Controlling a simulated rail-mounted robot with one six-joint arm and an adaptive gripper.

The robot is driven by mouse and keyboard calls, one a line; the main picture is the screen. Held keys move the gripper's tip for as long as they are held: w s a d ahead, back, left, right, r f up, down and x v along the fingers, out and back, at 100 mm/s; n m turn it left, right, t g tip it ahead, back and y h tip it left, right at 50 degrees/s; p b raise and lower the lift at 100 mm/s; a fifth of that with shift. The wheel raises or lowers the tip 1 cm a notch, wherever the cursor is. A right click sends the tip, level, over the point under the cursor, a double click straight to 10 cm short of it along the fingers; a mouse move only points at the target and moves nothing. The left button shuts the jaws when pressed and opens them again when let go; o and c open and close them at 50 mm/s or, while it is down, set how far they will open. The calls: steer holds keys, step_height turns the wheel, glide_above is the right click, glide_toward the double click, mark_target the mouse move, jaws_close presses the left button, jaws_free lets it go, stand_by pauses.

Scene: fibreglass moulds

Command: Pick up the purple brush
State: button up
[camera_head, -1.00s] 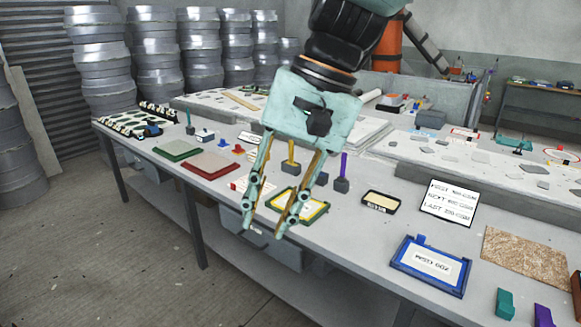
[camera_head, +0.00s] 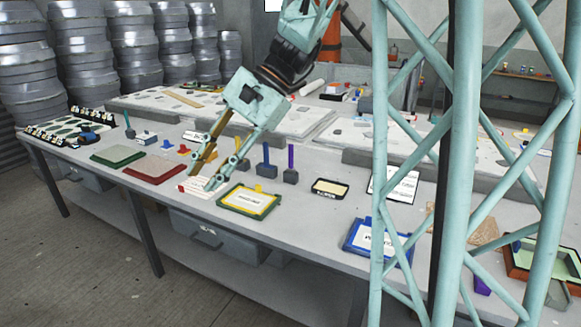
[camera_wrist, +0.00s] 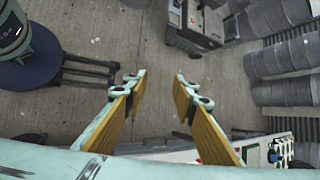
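The purple brush (camera_head: 291,160) stands upright on the table in the head view, its purple handle up and a dark block at its foot. A blue-handled brush (camera_head: 266,165) stands just left of it. My gripper (camera_head: 205,182) hangs over the front part of the table, left of and apart from both brushes. Its two fingers are spread with nothing between them. In the wrist view, my gripper (camera_wrist: 162,78) shows the same open gap over the bare floor. The purple brush does not show in the wrist view.
A yellow-framed tray (camera_head: 249,201), a small dark-framed tray (camera_head: 330,188) and a blue tray (camera_head: 378,242) lie near the brushes. Red (camera_head: 155,169) and green (camera_head: 117,156) trays lie to the left. Pale mould slabs (camera_head: 290,118) fill the table's back. Pale green lattice bars hide part of the right side.

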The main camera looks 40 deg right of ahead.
steer(key=w+d+f+m+t+y+p, duration=0.1)
steer(key=w+d+f+m+t+y, duration=0.25)
steer(key=w+d, duration=0.7)
steer(key=w+d+f+m+t+h, duration=0.1)
steer(key=w+d+f+m+t, duration=0.2)
steer(key=w+d+f+m, duration=0.75)
steer(key=d+f+t, duration=0.1)
steer(key=d+t, duration=0.3)
steer(key=d, duration=1.5)
steer(key=m+t+h+p, duration=0.1)
steer(key=m+t+h, duration=0.2)
steer(key=m+t, duration=0.15)
glide_toward(291, 163)
step_height(291, 163, up, 5)
steer(key=s+d, duration=0.2)
steer(key=s, duration=0.1)
steer(key=shift+w+f+g, duration=0.15)
steer(key=shift+g, duration=0.25)
steer(key=b+x, duration=0.1)
steer(key=x, duration=0.7)
steer(key=shift+w, duration=0.3)
steer(key=shift+w+a, duration=0.1)
